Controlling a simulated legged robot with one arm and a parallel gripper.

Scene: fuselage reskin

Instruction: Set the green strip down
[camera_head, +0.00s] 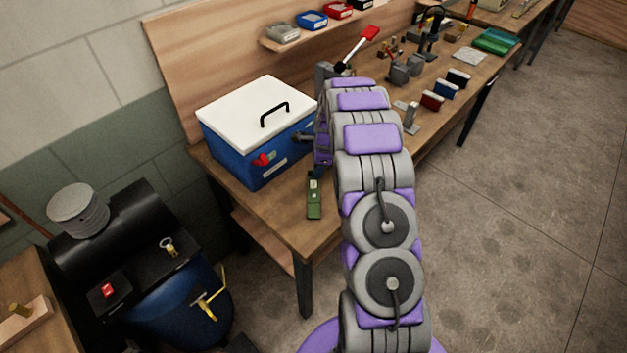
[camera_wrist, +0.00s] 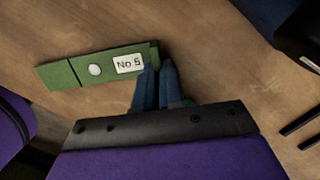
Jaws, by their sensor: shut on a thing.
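The green strip (camera_head: 314,197) is in the head view near the front corner of the wooden workbench, just right of the blue box. In the wrist view the green strip (camera_wrist: 75,70) carries a white label reading "No 5" and a round white dot. My gripper (camera_wrist: 157,68) is shut on the label end of the strip, its two blue fingers close together. In the head view my gripper (camera_head: 315,174) is partly hidden by my arm. The strip looks at or just above the bench top; I cannot tell whether it touches.
A blue box with a white lid (camera_head: 250,112) stands left of my gripper. Red, blue and black blocks (camera_head: 445,90) sit farther along the bench. A blue drum with a black top (camera_head: 165,275) stands at lower left. Bare bench (camera_head: 285,215) lies around the strip.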

